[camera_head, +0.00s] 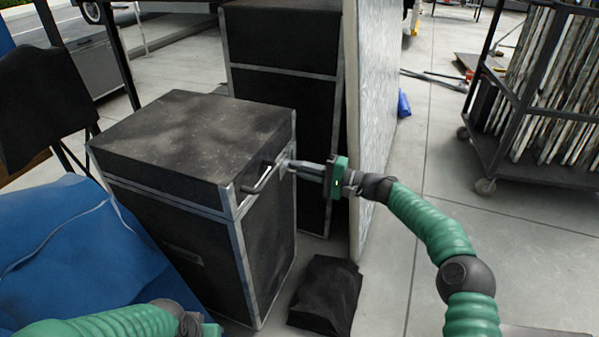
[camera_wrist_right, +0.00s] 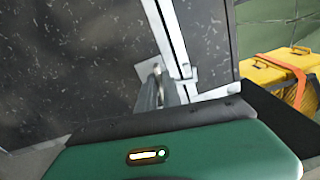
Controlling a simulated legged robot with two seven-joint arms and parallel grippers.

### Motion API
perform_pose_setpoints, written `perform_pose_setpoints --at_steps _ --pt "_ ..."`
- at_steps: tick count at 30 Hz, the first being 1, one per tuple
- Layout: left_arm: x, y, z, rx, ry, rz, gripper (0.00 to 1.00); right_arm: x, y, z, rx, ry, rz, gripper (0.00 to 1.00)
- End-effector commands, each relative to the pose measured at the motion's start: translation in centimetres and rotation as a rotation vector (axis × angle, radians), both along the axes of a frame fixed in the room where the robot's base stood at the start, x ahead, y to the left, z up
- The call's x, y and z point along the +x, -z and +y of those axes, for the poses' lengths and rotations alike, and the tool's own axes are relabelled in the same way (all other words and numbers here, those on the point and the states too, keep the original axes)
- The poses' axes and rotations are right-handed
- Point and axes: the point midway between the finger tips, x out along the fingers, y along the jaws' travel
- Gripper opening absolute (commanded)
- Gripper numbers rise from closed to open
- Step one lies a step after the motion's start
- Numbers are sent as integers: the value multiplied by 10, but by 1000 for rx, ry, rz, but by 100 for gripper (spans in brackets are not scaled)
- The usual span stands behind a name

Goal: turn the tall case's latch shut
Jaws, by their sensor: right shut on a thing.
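The black case (camera_head: 185,145) with silver edging stands upright at the centre left of the head view, its lid closed. Its latch (camera_head: 262,181), a dark bent lever, is on the lid seam near the right corner. My right gripper (camera_head: 284,165) reaches in from the right and is shut on the latch. In the right wrist view, the gripper's fingers (camera_wrist_right: 162,88) meet at the latch's small metal plate (camera_wrist_right: 148,70), beside the silver edging; the fingers partly hide the latch. My left gripper (camera_head: 210,330) is at the bottom edge, its fingers out of sight.
A taller black case (camera_head: 285,95) and an upright pale panel (camera_head: 372,100) stand close behind. A black bag (camera_head: 326,295) lies at the case's foot. Blue cloth (camera_head: 80,255) is at left, a panel cart (camera_head: 535,105) at right. The wrist view shows a yellow box (camera_wrist_right: 270,72).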

Motion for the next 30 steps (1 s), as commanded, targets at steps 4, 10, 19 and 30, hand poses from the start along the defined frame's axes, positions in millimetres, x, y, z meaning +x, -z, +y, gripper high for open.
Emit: perform_pose_setpoints --at_steps 4,10,19,30 --pt "0 7 0 0 0 0 40 -1 6 0 -32 -3 -66 0" --pt "0 9 0 0 0 0 40 -1 6 1 -57 -4 -120 0" --pt "0 10 0 0 0 0 40 -2 6 1 -67 -6 -141 0" --pt "0 10 0 0 0 0 40 -2 6 1 -66 -6 -139 28"
